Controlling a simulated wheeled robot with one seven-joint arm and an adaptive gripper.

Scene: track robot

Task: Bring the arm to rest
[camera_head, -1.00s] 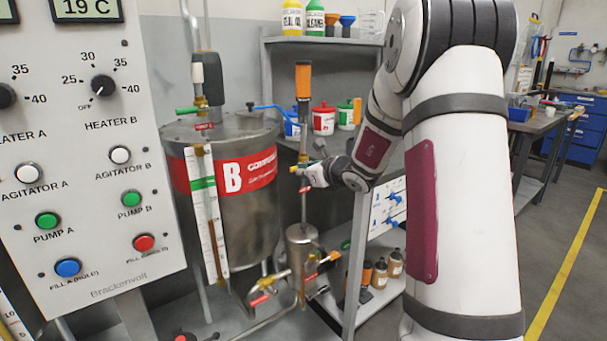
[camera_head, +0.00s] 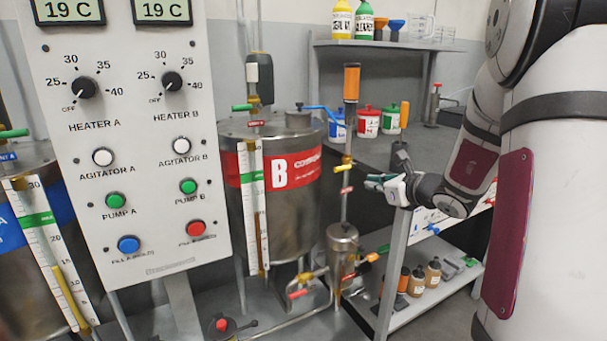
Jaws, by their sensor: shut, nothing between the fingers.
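My arm (camera_head: 575,130) fills the right side of the head view, white with dark joints and maroon panels. It bends down and to the left. My gripper (camera_head: 372,183) is at its end, small and seen from the side, with its fingers shut and empty. In the picture it is just right of the vertical pipe below the orange-topped cylinder (camera_head: 351,83). I cannot tell whether it touches anything there.
The control panel (camera_head: 130,235) stands at left. Steel tank B (camera_head: 290,225) is behind it. A workbench (camera_head: 375,152) holds several small tubs. A lower shelf (camera_head: 405,315) carries brown bottles (camera_head: 433,272). A valve with a red knob (camera_head: 220,325) is low in front.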

